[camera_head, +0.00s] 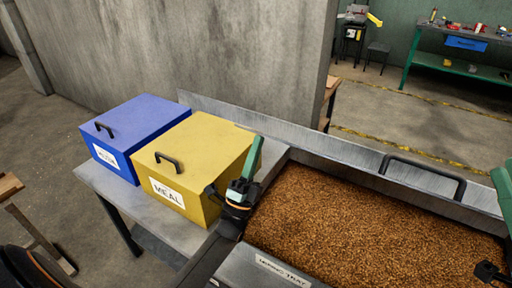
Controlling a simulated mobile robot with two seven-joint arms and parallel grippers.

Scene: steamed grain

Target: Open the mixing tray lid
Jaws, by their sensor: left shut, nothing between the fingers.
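The mixing tray (262,248) is a grey metal trough filled with brown grain (360,222), and a partly legible white label on its front edge ends in "TRAY". The grain is uncovered. A long metal panel, the lid (340,152), with a black bar handle (423,172) lies along the back edge of the tray. My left gripper (211,192) is black, shut and empty, in front of the yellow box's right side and left of the grain, well away from the handle. My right gripper (487,271) is partly visible at the lower right, over the grain's edge; its jaws are unclear.
A yellow box (203,148) labelled "MEAL" and a blue box (137,125) stand on a metal table (100,180) left of the tray. A concrete wall (200,45) rises behind. A green workbench (455,44) with tools stands far back right.

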